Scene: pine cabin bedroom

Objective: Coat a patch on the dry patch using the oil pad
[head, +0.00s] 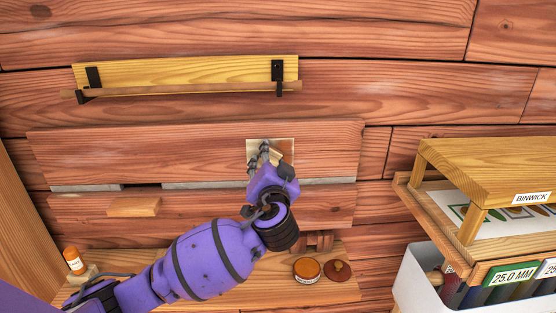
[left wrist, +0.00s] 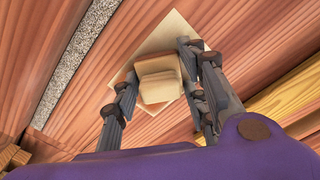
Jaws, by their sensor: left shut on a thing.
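The dry patch (head: 286,147) is a pale square on the plank wall, partly hidden behind my left gripper. It also shows in the left wrist view as a pale square sheet (left wrist: 172,28). My left gripper (head: 263,152) is raised to the wall in front of the patch. In the left wrist view my left gripper (left wrist: 158,66) is shut on the oil pad (left wrist: 160,84), a small tan stepped block between its fingers. The pad is in front of the patch; I cannot tell whether it touches it. My right gripper is not in view.
Below, a wooden shelf (head: 215,292) holds a round tin (head: 306,269), a brown lid (head: 338,270) and an orange bottle (head: 73,260). A yellow board with a rail (head: 190,75) is above. A wooden rack (head: 490,160) and white bin (head: 415,280) stand at right.

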